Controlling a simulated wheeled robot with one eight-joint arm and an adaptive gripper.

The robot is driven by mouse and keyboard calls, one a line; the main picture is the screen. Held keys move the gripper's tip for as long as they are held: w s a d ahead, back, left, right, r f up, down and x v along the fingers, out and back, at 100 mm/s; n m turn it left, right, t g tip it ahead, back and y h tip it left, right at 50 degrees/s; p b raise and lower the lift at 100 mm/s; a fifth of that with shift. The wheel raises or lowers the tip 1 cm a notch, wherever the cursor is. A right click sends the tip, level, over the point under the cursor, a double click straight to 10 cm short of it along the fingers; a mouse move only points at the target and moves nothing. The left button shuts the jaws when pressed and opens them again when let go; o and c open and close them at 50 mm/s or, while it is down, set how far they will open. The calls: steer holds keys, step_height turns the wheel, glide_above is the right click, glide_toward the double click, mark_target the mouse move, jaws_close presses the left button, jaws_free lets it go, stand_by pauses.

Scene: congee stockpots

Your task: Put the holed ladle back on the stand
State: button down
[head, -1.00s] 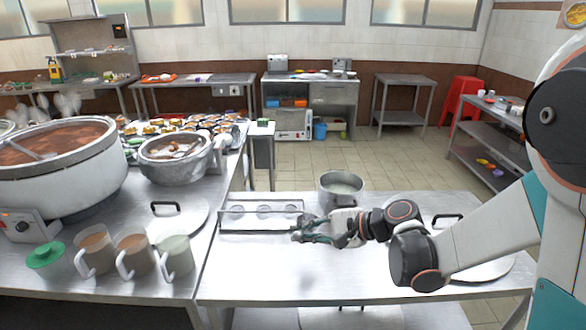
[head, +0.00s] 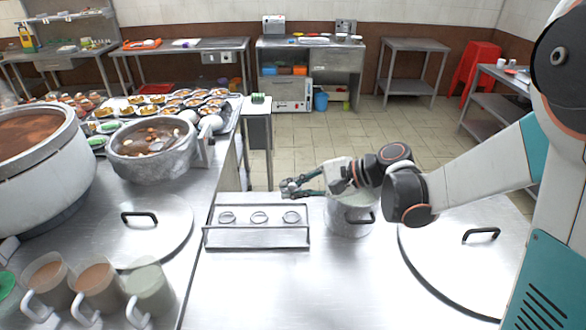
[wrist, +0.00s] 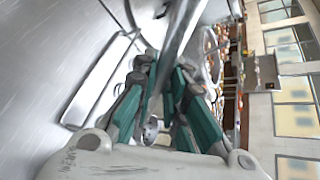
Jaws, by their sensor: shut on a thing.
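The stand (head: 256,239) is a low metal frame with several rings across its top, on the steel table in the head view. Its frame also shows left of my fingers in the wrist view (wrist: 88,98). My gripper (head: 286,188) appears above the back right of the stand in the head view. In the wrist view its teal fingers (wrist: 160,92) are shut on a grey metal rod, the handle of the holed ladle (wrist: 183,32).
A metal pot (head: 348,222) stands right of the stand, partly behind my gripper. A large lid (head: 470,250) lies at the right and another lid (head: 150,235) at the left. Mugs (head: 98,285) stand front left. The table front is clear.

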steer(key=shift+w+f, duration=0.2)
steer(key=shift+w, duration=0.25)
steer(key=shift+s+f+b, duration=0.15)
steer(key=shift+f+b, duration=0.25)
steer(key=shift+b, duration=0.05)
step_height(320, 180, down, 9)
steer(key=b, duration=0.7)
steer(key=shift+d, duration=0.1)
steer(key=shift+f, duration=0.1)
steer(key=c, duration=1.6)
jaws_free()
steer(key=shift+o, duration=0.2)
